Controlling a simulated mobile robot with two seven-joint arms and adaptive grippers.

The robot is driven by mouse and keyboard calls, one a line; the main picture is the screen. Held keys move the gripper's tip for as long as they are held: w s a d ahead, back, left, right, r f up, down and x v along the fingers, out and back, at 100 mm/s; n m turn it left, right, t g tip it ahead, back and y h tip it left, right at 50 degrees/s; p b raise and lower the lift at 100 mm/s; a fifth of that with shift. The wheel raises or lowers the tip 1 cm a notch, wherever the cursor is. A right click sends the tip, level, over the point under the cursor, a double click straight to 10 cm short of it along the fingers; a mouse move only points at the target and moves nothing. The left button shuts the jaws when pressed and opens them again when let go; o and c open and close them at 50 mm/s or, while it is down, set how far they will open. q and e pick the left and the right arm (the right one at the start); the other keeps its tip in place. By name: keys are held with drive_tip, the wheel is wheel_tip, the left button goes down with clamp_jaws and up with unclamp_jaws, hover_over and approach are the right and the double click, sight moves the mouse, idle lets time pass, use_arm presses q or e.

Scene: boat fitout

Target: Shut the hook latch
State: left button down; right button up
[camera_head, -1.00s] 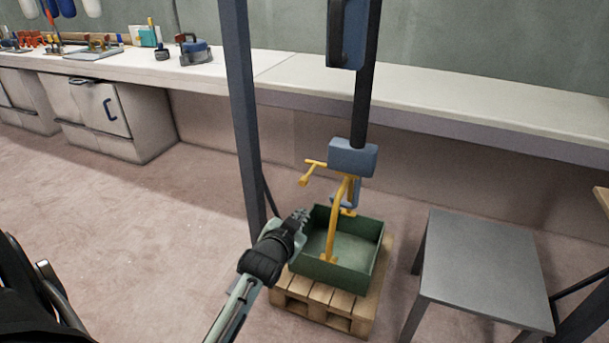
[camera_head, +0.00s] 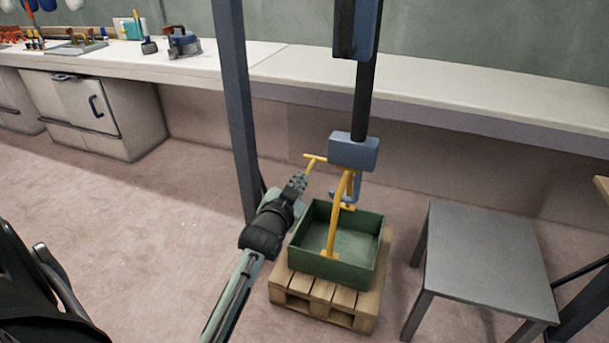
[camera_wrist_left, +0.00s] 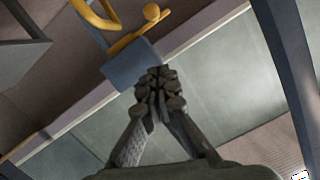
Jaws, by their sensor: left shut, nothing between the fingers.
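A blue hook block (camera_head: 353,152) hangs on a dark post above a green crate (camera_head: 334,268). A yellow T-shaped latch lever (camera_head: 316,159) sticks out from its left side. The blue hook (camera_head: 347,188) below meets the crate's yellow bail (camera_head: 331,235); whether its mouth is closed I cannot tell. My left gripper (camera_head: 299,181) is shut and empty, just below and left of the lever's end; contact is unclear. In the left wrist view the shut fingertips (camera_wrist_left: 157,80) overlap the edge of the blue block (camera_wrist_left: 128,68), with the yellow lever (camera_wrist_left: 138,30) beyond. My right gripper is out of view.
The crate stands on a wooden pallet (camera_head: 345,304). A dark upright post (camera_head: 236,110) stands close to my left arm. A grey table (camera_head: 485,265) is at the right. A long white bench (camera_head: 430,92) runs along the back wall. Floor at the left is open.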

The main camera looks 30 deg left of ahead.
use_arm(q)
drive_tip(key=w+a+f+b, duration=0.1)
drive_tip(key=w+a+f, duration=0.3)
drive_tip(key=w, duration=0.4)
drive_tip(key=shift+w+a+f, duration=0.2)
drive_tip(key=shift+w+f, duration=0.1)
drive_tip(key=shift+f, duration=0.35)
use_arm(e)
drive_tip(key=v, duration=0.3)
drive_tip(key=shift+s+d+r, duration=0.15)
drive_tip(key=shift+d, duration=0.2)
